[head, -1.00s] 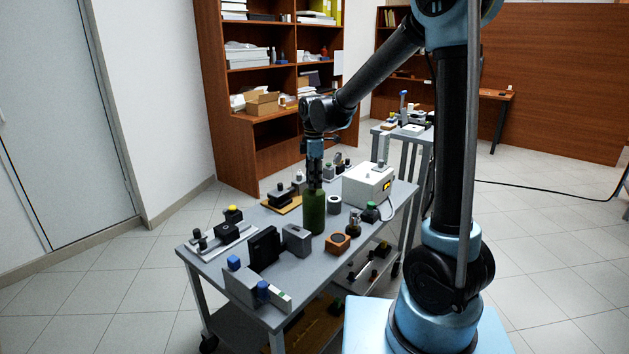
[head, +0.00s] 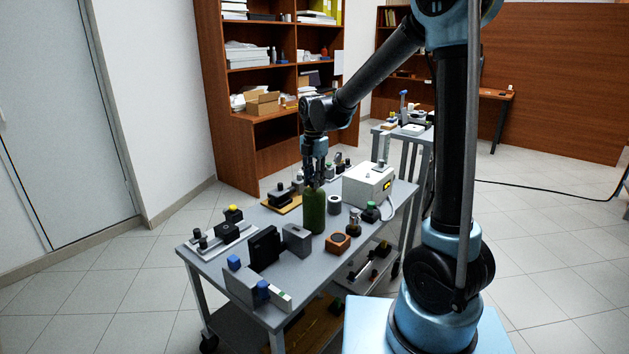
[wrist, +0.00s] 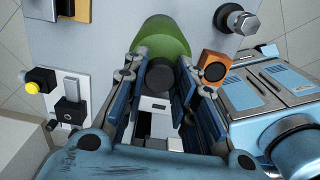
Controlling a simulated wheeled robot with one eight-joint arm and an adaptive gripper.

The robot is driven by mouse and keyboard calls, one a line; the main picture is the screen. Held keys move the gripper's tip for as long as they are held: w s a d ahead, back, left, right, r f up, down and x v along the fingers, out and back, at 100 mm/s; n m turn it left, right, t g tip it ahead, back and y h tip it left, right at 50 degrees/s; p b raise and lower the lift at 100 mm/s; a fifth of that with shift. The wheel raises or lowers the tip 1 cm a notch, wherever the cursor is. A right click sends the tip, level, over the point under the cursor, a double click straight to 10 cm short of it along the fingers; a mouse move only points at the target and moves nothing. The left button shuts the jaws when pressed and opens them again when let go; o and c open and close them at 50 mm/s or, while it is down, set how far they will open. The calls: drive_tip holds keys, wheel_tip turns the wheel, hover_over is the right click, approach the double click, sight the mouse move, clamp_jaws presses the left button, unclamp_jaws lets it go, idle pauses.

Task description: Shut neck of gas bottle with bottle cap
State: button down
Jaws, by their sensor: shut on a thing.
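The green gas bottle (head: 315,212) stands upright on the grey cart top. It also shows in the wrist view (wrist: 160,35), partly hidden behind my fingers. My gripper (head: 314,182) points straight down right over the top of the bottle. The cap hides the bottle neck, so I cannot tell whether cap and neck touch.
An orange-brown block with a dark round top (head: 336,243) and a grey cylinder (head: 334,204) stand close to the bottle. A grey block (head: 297,240) is to its left. A white box device (head: 368,184) stands behind to the right. The cart top (head: 290,268) has little free room.

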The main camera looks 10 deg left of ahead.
drive_tip(key=n, duration=0.5)
idle(0.3)
drive_tip(key=c, duration=1.9)
unclamp_jaws()
clamp_jaws()
drive_tip(key=m, duration=0.3)
drive_tip(key=shift+m, duration=0.3)
drive_tip(key=shift+f+m, duration=0.1)
drive_tip(key=shift+m, duration=0.4)
